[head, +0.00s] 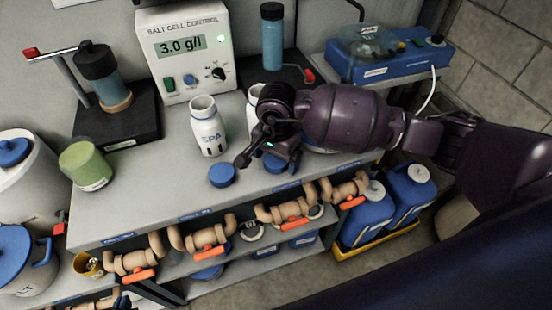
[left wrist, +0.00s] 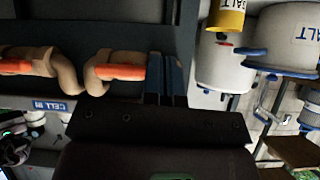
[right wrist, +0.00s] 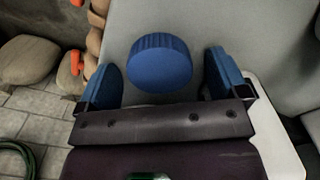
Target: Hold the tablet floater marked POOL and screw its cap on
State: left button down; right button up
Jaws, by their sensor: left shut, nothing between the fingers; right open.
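A white bottle marked SPA (head: 209,128) stands upright and open on the counter. A second white bottle (head: 254,105) stands to its right, partly behind my right gripper, with its label hidden. A round blue cap (head: 222,174) lies on the counter in front of the SPA bottle. Another blue shape (head: 275,163) shows under my right gripper (head: 264,160), mostly hidden. In the right wrist view, my gripper (right wrist: 163,80) is open, with a blue cap (right wrist: 160,62) between and beyond its fingers, untouched. My left gripper (left wrist: 166,80) is shut and empty, in front of the pipes.
A salt cell control box (head: 184,45) stands behind the bottles. Blue jugs (head: 368,212) stand at the right.

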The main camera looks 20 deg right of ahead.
jog(key=c, duration=1)
jog(key=shift+o, duration=0.2)
notch_tip(320, 180, up, 20)
dwell(0.5)
